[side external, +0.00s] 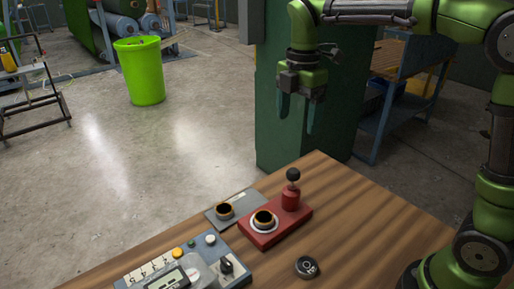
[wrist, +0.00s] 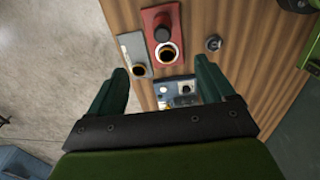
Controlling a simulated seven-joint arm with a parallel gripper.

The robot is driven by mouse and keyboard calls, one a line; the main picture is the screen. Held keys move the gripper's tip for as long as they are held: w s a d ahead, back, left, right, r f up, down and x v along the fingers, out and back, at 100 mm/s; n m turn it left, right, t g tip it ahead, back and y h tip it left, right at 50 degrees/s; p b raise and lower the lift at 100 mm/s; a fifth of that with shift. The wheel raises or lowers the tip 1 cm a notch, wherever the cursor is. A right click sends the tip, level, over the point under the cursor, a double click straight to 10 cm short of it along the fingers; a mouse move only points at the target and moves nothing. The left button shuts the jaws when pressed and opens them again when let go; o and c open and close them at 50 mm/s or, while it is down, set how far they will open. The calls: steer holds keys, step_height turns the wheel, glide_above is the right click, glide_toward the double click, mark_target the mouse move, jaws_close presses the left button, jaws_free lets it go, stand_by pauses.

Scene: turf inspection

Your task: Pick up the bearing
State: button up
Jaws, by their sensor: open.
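A small dark ring with a lighter centre, which looks like the bearing (side external: 307,267), lies flat on the wooden table (side external: 390,233) near the front, right of the red fixture. It also shows in the wrist view (wrist: 213,43), up and to the right of my fingertips. My gripper (side external: 297,117) is high above the table's far edge, pointing down, with its two green fingers apart and nothing between them. In the wrist view my gripper (wrist: 161,72) shows its fingers spread wide.
A red fixture (side external: 283,227) with a black-knobbed post and a round seat stands on the table. A grey plate (side external: 241,203) with a dark ring cup is beside it. A control box (side external: 188,265) with buttons is front left. Right of the bearing the tabletop is bare.

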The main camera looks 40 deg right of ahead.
steer(key=n, duration=1.6)
glide_above(264, 217)
steer(key=f, duration=1.8)
steer(key=shift+s+d+f, duration=0.2)
steer(key=shift+s+d, duration=0.05)
steer(key=shift+d, duration=0.1)
steer(key=shift+w+a+f, duration=0.15)
steer(key=shift+a+f, duration=0.05)
steer(key=shift+f, duration=1.2)
steer(key=shift+w+a+f, duration=0.1)
steer(key=shift+a+f, duration=0.05)
steer(key=shift+f, duration=1.2)
steer(key=shift+c, duration=0.3)
steer(key=shift+r, duration=0.1)
steer(key=c, duration=1.3)
